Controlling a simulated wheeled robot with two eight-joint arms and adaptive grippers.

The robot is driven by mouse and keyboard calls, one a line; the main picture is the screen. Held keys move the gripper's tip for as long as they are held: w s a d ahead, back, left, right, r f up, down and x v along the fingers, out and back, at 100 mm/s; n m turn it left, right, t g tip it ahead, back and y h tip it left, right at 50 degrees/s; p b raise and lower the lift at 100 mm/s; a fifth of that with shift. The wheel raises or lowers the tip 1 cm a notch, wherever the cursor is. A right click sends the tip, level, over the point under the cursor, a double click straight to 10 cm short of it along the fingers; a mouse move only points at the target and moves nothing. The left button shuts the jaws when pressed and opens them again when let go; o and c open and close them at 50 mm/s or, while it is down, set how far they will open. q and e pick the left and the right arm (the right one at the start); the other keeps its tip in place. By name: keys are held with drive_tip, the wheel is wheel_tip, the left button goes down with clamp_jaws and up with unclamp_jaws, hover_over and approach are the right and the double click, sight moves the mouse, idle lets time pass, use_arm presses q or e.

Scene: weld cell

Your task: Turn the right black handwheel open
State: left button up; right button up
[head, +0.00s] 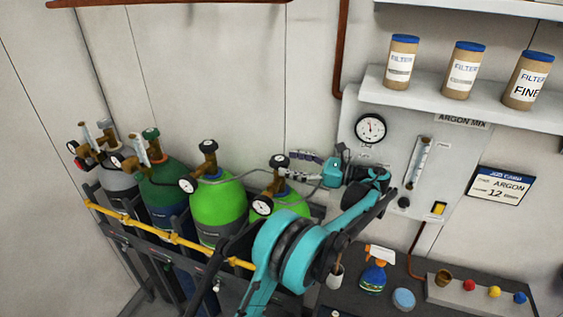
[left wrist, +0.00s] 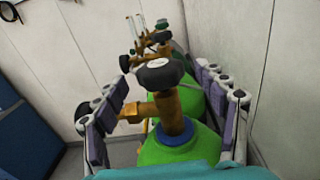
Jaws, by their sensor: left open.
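The right black handwheel (head: 279,160) sits on the brass valve of the rightmost bright green cylinder (head: 292,202). My left gripper (head: 290,165) reaches in from the right at the height of this wheel. In the left wrist view the black handwheel (left wrist: 160,73) with its pale centre lies between the spread fingers of the left gripper (left wrist: 161,78), with gaps on both sides. The brass valve body (left wrist: 172,108) stands below it. The left gripper is open and holds nothing. Another black handwheel (head: 207,146) tops the bright green cylinder to the left. My right gripper is not in view.
A dark green cylinder (head: 165,185) and a grey one (head: 118,182) stand further left behind a yellow rail (head: 170,237). A gauge panel (head: 395,150) is on the wall behind my wrist. A bench at lower right holds a spray bottle (head: 374,272).

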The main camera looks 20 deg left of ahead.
use_arm(q)
drive_tip(key=d, duration=0.8)
drive_tip(key=shift+w+d, duration=0.2)
drive_tip(key=shift+w, duration=0.1)
